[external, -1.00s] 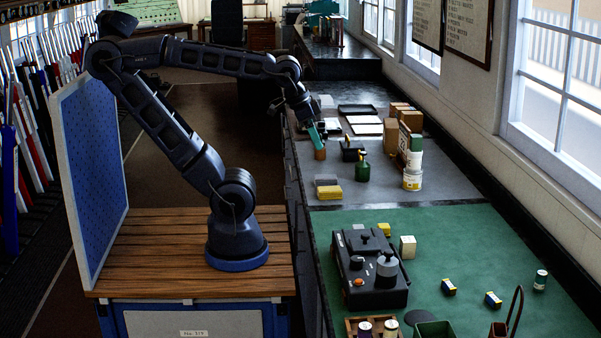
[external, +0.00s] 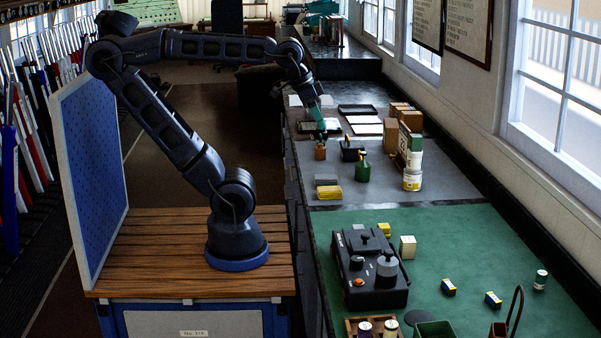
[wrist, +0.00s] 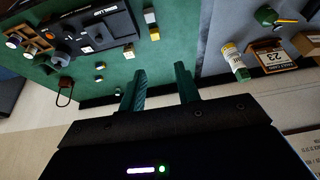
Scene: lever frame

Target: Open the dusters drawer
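The bench's dark front (external: 296,205) runs along the left side of the worktop and is seen almost edge-on. I cannot make out a dusters label or tell one drawer from another there. No drawer stands visibly out.
A black instrument (external: 368,270) sits on the green top.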

